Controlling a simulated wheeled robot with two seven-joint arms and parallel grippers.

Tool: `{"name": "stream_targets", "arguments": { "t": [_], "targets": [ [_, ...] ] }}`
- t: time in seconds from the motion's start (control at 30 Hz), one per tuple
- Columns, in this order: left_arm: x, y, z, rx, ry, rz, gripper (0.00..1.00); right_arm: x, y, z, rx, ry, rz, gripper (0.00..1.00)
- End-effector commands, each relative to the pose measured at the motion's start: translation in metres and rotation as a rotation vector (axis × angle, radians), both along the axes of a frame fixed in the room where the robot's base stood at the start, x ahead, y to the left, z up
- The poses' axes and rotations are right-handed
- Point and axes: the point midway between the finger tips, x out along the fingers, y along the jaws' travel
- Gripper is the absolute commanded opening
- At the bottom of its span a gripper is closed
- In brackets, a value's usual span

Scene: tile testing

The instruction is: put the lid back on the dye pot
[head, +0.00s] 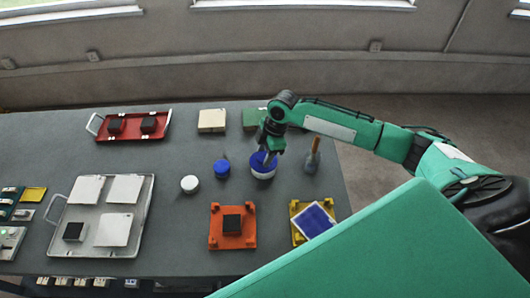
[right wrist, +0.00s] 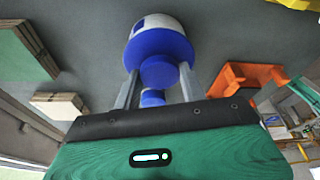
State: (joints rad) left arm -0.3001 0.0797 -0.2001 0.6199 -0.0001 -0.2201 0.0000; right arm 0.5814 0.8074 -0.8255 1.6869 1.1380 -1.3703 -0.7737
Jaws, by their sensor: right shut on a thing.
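The dye pot (head: 263,175) is a white round pot standing on the grey table, right of centre in the head view. It shows at the top of the right wrist view (right wrist: 150,22). The blue lid (right wrist: 158,45), with a round blue knob, is at the pot's mouth. My right gripper (head: 268,158) reaches down over the pot from above. In the right wrist view its two fingers (right wrist: 160,72) stand on either side of the knob, shut on the lid. I cannot tell whether the lid fully touches the rim. My left gripper is not in view.
A blue jar (head: 222,169) and a white jar (head: 190,184) stand left of the pot. A brush (head: 313,160) is close on the right. An orange fixture (head: 218,241) and a yellow fixture (head: 297,232) lie in front. A red tray (head: 130,136) and a metal tray (head: 85,250) are farther left.

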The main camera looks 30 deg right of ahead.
Motion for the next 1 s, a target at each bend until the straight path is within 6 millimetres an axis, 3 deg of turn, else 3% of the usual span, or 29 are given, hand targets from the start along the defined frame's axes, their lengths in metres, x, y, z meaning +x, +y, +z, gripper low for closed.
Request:
{"name": "stream_targets", "arguments": {
  "t": [0.9, 0.93, 1.0],
  "targets": [
    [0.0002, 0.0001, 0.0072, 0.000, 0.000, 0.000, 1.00, -0.0001, -0.0003, -0.0006, 0.000, 0.000, 0.000, 0.20],
    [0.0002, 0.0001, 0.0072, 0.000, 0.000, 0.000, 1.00, -0.0001, -0.0003, -0.0006, 0.000, 0.000, 0.000, 0.46],
    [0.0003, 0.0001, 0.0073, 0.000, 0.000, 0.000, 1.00, -0.0001, -0.0004, -0.0005, 0.000, 0.000, 0.000, 0.59]
  ]
}}
